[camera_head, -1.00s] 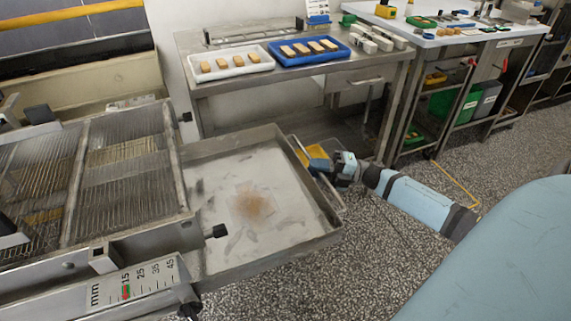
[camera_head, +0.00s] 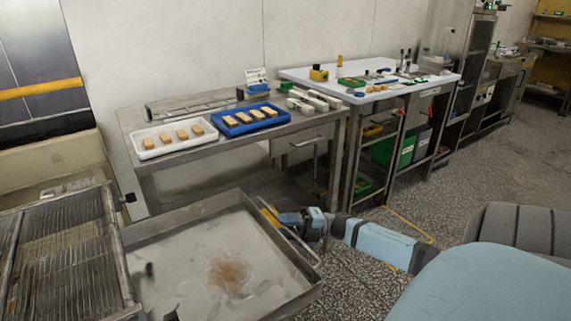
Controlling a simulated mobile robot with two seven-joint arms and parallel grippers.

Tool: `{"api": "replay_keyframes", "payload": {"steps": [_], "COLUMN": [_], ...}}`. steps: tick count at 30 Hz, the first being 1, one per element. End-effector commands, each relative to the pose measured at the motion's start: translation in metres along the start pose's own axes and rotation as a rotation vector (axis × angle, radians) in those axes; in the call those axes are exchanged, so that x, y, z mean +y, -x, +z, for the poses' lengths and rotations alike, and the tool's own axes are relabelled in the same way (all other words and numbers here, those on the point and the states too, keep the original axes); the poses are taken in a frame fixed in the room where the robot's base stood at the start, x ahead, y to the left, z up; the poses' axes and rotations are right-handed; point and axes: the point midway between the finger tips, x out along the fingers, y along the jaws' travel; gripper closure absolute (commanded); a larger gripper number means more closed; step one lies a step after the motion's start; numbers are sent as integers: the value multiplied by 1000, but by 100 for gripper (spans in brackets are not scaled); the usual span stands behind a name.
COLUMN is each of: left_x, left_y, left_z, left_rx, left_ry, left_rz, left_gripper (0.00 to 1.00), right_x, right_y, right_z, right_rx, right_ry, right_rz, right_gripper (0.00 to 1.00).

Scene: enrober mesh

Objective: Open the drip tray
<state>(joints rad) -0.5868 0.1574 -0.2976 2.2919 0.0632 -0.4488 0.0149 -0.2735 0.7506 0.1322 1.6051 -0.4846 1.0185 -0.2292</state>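The drip tray (camera_head: 178,273) is a shallow metal pan with a brown stain on its floor. It stands out from under the wire mesh frame (camera_head: 62,255) at the left. A bar handle (camera_head: 300,247) runs along its right side. My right gripper (camera_head: 285,219) is at that handle, by the tray's far right corner. Its fingers are small and partly hidden, so I cannot tell whether they are closed on the handle. My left gripper is not in view.
A steel table (camera_head: 150,184) behind the tray holds a white tray (camera_head: 150,155) and a blue tray (camera_head: 225,131), both with tan bars. A white-topped bench (camera_head: 345,84) stands to its right.

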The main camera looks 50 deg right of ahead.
Motion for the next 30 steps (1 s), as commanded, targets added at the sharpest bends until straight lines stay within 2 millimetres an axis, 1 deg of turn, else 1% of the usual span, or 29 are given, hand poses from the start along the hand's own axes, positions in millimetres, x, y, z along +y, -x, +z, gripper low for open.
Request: {"api": "replay_keyframes", "payload": {"steps": [6, 8, 10, 14, 16, 21, 24, 27, 30], "left_x": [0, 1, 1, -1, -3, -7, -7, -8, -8], "left_y": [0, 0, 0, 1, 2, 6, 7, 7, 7], "left_z": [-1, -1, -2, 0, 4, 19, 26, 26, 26], "left_rx": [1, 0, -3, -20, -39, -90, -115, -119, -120], "left_ry": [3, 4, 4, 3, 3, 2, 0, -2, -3], "left_rz": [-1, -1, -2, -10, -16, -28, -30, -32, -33], "left_gripper": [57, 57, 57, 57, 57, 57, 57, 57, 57], "right_x": [0, 0, 0, 0, 0, 0, 0, 0, 0], "right_y": [2, 6, 14, 40, 56, 95, 113, 127, 134], "right_z": [0, 0, 0, 0, 0, 0, 0, 0, 0], "right_rx": [0, -1, -2, -4, -4, -3, -2, -2, 0], "right_ry": [0, -1, -1, -3, -3, -2, -1, -1, 0], "right_rz": [0, -1, -2, -3, -3, -2, -2, -2, -1], "right_gripper": [63, 63, 63, 63, 63, 63, 63, 63, 63]}}
